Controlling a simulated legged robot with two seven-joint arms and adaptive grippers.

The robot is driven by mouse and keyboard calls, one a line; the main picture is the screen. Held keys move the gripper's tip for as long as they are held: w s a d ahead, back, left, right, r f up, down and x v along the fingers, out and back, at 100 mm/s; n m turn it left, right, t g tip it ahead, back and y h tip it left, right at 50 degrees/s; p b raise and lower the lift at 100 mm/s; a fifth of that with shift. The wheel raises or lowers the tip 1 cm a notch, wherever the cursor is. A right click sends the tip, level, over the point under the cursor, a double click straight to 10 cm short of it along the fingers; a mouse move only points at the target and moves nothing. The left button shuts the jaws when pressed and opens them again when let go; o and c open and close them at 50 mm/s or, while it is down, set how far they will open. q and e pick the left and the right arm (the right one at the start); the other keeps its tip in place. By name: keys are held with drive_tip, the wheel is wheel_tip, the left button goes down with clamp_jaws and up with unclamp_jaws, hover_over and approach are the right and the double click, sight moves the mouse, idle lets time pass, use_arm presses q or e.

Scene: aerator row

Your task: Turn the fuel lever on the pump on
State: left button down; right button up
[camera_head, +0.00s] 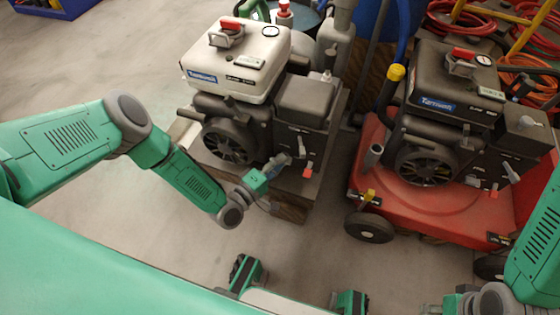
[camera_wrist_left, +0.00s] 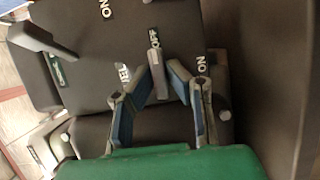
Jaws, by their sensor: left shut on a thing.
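The pump appears to be the left engine unit (camera_head: 240,90), with a cream tank, standing on a low wooden-sided base. Its small levers are on the lower right of the engine. My left gripper (camera_head: 284,160) reaches the engine's front at these levers. In the left wrist view, its two blue-padded fingers (camera_wrist_left: 158,78) are closed in on a grey lever (camera_wrist_left: 155,60) beside the "FUEL" label. An "OFF" label is just above this lever and an "ON" label to its right. My right gripper (camera_head: 438,308) is cut off at the bottom edge; its fingers are not clear.
A red-decked machine (camera_head: 440,195) with a similar dark engine stands to the right. A red-tipped lever (camera_head: 308,170) is close beside my left gripper. In the left wrist view, a dark lever (camera_wrist_left: 40,40) stands at the upper left. Bare floor (camera_head: 80,95) lies left of the unit.

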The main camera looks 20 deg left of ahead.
use_arm(q)
drive_tip(key=shift+s, duration=0.1)
drive_tip(key=m+g+p, duration=0.1)
drive_tip(key=m+p, duration=0.1)
drive_tip(key=m+y+p, duration=0.1)
drive_tip(key=m, duration=0.1)
drive_tip(key=shift+r+m+g+p, duration=0.1)
drive_tip(key=shift+m+g+p, duration=0.2)
drive_tip(key=shift+g+p, duration=0.1)
drive_tip(key=m+g+y+p, duration=0.1)
drive_tip(key=m+y+p, duration=0.1)
drive_tip(key=m+p, duration=0.1)
drive_tip(key=shift+s+d+m, duration=0.1)
drive_tip(key=shift+d+m, duration=0.05)
drive_tip(key=shift+m, duration=0.35)
drive_tip(key=m+y+p, duration=0.1)
drive_tip(key=m+y, duration=0.1)
drive_tip(key=shift+m, duration=0.3)
drive_tip(key=shift+d+m+y+p, duration=0.1)
drive_tip(key=shift+m+y+p, duration=0.2)
drive_tip(key=shift+m+y, duration=0.7)
drive_tip(key=shift+s, duration=0.1)
drive_tip(key=c, duration=1.7)
unclamp_jaws()
drive_tip(key=shift+o, duration=0.6)
